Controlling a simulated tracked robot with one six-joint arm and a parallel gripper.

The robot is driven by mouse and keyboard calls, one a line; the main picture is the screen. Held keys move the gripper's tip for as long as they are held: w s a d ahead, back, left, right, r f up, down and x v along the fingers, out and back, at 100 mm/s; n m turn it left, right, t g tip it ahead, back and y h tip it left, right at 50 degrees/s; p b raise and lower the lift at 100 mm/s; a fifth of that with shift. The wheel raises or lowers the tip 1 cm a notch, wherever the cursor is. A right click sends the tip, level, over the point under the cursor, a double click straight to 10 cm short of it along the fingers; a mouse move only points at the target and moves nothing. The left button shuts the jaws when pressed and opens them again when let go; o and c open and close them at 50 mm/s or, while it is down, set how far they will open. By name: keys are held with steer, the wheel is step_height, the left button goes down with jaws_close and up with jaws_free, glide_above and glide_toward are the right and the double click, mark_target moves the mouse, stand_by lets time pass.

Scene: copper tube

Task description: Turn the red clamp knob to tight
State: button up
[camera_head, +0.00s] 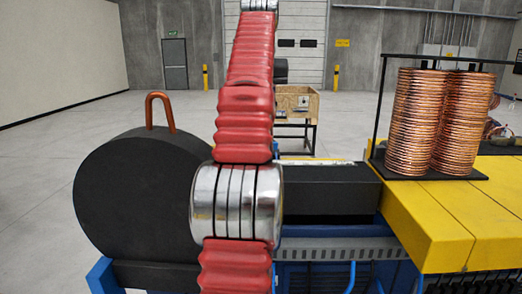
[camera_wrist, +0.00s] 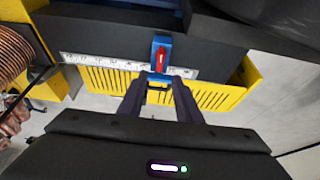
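The red clamp knob (camera_wrist: 161,57) shows in the wrist view as a narrow upright red handle on a blue clamp block (camera_wrist: 162,43). In the head view the knob and gripper are not visible; my red arm crosses the middle.
The dark machine body (camera_wrist: 110,38) fills the top of the wrist view, with a yellow slotted guard (camera_wrist: 105,80) below it. Copper coils (camera_head: 408,120) stand on a black rack on the yellow bench (camera_head: 430,215). A large black disc (camera_head: 130,205) stands left.

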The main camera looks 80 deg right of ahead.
steer(key=x, duration=1.3)
steer(key=shift+f, duration=0.2)
steer(key=shift+c, duration=0.5)
jaws_close()
